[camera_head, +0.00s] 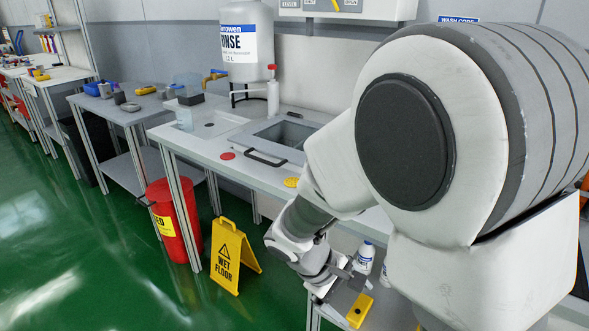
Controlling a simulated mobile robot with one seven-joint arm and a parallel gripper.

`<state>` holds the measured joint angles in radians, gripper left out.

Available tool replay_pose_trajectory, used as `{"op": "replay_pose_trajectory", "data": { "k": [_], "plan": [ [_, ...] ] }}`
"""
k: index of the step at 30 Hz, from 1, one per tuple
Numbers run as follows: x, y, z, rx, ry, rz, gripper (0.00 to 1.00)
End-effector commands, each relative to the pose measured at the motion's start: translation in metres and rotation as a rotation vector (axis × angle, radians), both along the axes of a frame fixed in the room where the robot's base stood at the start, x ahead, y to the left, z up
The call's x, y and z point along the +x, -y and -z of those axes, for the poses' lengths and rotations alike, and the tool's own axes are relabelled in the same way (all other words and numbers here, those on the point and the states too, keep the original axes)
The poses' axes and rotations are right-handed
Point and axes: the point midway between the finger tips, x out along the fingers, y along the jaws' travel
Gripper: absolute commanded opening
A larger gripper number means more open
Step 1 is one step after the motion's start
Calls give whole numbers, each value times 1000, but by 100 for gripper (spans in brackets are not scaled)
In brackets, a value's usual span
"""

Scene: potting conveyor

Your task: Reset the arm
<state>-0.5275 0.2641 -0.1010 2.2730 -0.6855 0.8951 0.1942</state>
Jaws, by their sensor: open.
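My arm fills the right side of the head view, with its large white joint close to the camera. The arm bends down in front of the sink table. My gripper (343,283) is at the arm's lower end, near the bottom middle of the view. It is open, and I see nothing held in it. The gripper is small and partly hidden by its own links. A yellow object (360,309) with a dark spot shows just below and to the right of it. I cannot tell how far apart they are.
A sink table (190,139) stands behind the arm, with a white pump bottle (273,92) on it. A white bottle (365,256) is beside the gripper. A yellow wet floor sign (229,262) and a red bin (172,222) stand left. Green floor (70,240) is free at lower left.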

Motion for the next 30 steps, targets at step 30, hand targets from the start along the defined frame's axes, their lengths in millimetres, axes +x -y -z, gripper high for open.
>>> {"op": "replay_pose_trajectory", "data": {
  "k": [30],
  "plan": [
    [-111, 29, -175, 745, 594, 584, 92]
  ]
}}
